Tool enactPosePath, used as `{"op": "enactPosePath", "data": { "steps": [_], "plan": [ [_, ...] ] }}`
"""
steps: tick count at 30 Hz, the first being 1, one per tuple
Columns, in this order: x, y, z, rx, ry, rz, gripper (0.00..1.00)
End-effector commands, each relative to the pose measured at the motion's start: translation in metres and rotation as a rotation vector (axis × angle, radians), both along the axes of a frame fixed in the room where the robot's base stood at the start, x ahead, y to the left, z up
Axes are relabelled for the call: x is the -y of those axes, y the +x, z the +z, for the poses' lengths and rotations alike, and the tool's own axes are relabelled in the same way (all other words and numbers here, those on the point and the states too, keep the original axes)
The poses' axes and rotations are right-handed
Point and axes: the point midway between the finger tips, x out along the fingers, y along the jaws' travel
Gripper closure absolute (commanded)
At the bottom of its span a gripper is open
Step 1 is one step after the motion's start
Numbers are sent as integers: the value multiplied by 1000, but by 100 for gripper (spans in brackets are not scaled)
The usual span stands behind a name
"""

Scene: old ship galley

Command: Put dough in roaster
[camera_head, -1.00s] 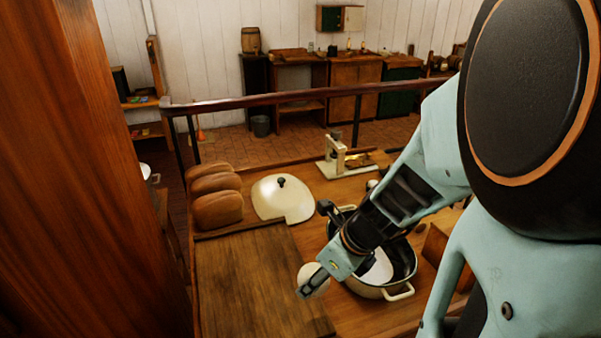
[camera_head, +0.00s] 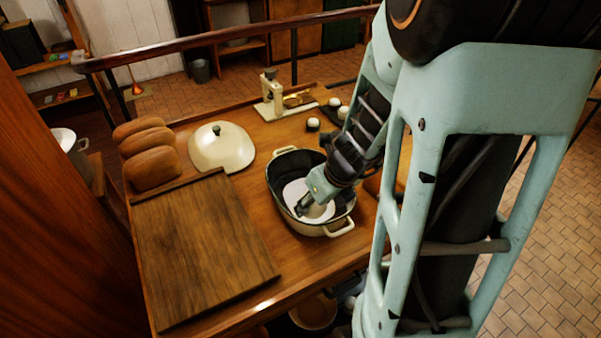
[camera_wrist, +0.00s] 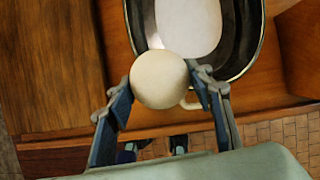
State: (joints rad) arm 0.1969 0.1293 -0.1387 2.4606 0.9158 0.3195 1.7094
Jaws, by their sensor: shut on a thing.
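The dough is a smooth pale ball (camera_wrist: 159,79) in the wrist view. My gripper (camera_wrist: 163,82) is shut on it, with one finger on each side. The roaster (camera_head: 284,163) is a cream oval pot with a dark inside and side handles, standing open on the table. A white flat patch (camera_head: 294,188) lies on its floor. In the head view my gripper (camera_head: 304,208) is over the roaster's near part, and the ball is hard to tell from the white patch. In the wrist view the ball covers part of the roaster's near rim (camera_wrist: 248,50) and handle.
The cream lid (camera_head: 222,150) lies on the table behind the roaster's left. A wooden board (camera_head: 205,250) fills the front left, with bread loaves (camera_head: 150,155) behind it. A small cream device (camera_head: 270,97) and small round items (camera_head: 313,124) stand at the back.

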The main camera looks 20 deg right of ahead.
Motion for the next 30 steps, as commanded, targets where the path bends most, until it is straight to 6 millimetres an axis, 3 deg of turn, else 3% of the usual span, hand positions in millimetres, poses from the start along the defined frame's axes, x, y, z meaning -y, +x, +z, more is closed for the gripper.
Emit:
{"op": "enactPosePath", "data": {
  "steps": [1, 7, 12, 23, 30],
  "plan": [
    [6, 12, -12, -1, -1, 1, 82],
    [25, 58, -34, -1, -1, 1, 82],
    [35, 80, -63, 0, -1, 2, 82],
    [43, 100, -83, 1, 0, 1, 82],
    [45, 106, -109, 0, -1, 2, 82]
  ]
}}
